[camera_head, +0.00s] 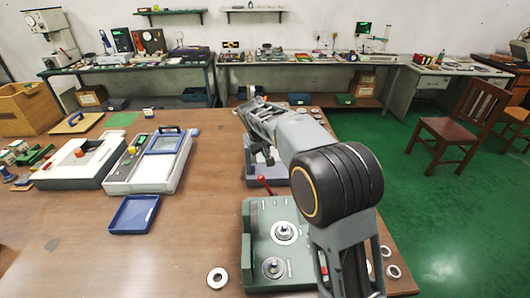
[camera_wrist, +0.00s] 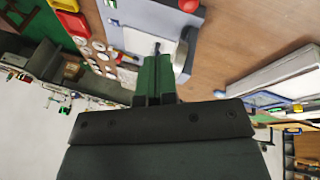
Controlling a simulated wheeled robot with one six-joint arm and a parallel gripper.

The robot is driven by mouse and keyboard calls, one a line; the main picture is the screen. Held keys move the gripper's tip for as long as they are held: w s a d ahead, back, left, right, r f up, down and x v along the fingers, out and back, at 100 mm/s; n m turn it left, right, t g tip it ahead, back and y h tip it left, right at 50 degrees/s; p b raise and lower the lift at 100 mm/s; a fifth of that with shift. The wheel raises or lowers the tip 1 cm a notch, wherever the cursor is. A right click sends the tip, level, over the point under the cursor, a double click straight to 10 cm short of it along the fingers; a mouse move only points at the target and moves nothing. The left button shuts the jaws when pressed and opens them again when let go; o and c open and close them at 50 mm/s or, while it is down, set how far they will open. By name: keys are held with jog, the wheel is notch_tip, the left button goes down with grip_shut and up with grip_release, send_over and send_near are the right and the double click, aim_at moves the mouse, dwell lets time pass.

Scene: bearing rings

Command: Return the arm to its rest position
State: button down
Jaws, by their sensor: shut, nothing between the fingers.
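My arm reaches from the lower right of the head view over the bench, with its far end above a grey device (camera_head: 262,172). My gripper (camera_wrist: 155,62) shows in the wrist view as dark green fingers, pressed together with nothing between them. Its fingertips do not show clearly in the head view. In the wrist view, a grey-blue device (camera_wrist: 140,14) with a red knob lies beyond the fingertips. I cannot tell whether the fingers touch it.
A blue tray (camera_head: 133,214) and white-framed devices (camera_head: 150,162) stand left. The bench's front middle is clear.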

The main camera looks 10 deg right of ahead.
jog(key=s+d+m+y, duration=0.1)
jog(key=s+d, duration=0.3)
jog(key=s, duration=1)
jog(key=s+d+m+y, duration=0.1)
jog(key=s+d, duration=0.3)
jog(key=s, duration=1.1)
jog(key=shift+d+m+t, duration=0.2)
jog(key=shift+m+t, duration=0.2)
jog(key=shift+m, duration=0.4)
jog(key=shift+s, duration=0.1)
notch_tip(320, 180, up, 14)
jog(key=t+p, duration=0.1)
jog(key=p, duration=1)
jog(key=shift+s, duration=0.4)
